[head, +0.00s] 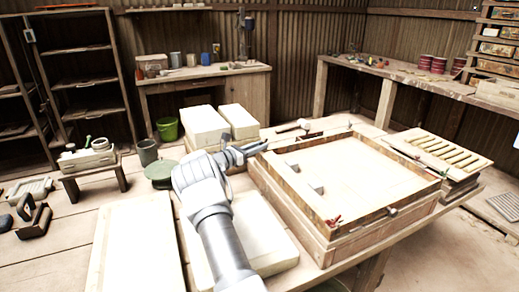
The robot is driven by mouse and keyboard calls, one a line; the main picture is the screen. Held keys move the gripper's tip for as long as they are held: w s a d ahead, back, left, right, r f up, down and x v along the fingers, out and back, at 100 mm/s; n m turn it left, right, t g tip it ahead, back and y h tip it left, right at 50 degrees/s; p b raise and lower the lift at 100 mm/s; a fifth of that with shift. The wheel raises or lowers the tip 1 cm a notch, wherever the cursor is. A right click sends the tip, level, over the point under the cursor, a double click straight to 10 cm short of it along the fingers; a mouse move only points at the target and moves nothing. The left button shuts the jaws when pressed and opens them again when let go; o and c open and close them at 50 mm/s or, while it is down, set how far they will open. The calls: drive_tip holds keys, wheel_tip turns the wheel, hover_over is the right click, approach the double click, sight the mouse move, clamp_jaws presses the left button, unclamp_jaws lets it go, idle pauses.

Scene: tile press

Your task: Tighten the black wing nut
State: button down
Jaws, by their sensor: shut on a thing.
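The press is a square wooden frame (290,193) with a pale panel (345,165) inside it, on the bench. My gripper (262,146) is at the frame's back left corner, reaching in from the left with its fingers roughly level. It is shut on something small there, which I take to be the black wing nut. The fingers hide it, so its wings and angle cannot be made out. A red wing nut (333,222) sits at the frame's front corner. A light knob or bolt end (391,211) sticks out of the front right side.
Pale blocks (205,126) stand behind my gripper, and pale slabs (130,245) lie left of the frame. Small grey blocks (317,187) sit on the panel's left side. A slatted rack (440,148) stands close on the right. The panel's middle is clear.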

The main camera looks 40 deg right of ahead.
drive_tip(key=shift+w+r+m+g+b, duration=0.15)
drive_tip(key=shift+m+g+b, duration=0.5)
drive_tip(key=shift+g, duration=0.65)
drive_tip(key=c, duration=0.8)
unclamp_jaws()
drive_tip(key=shift+o, duration=0.2)
drive_tip(key=w+a+p, duration=0.2)
drive_tip(key=w+a, duration=0.1)
drive_tip(key=a, duration=1.4)
drive_tip(key=shift+p, duration=0.35)
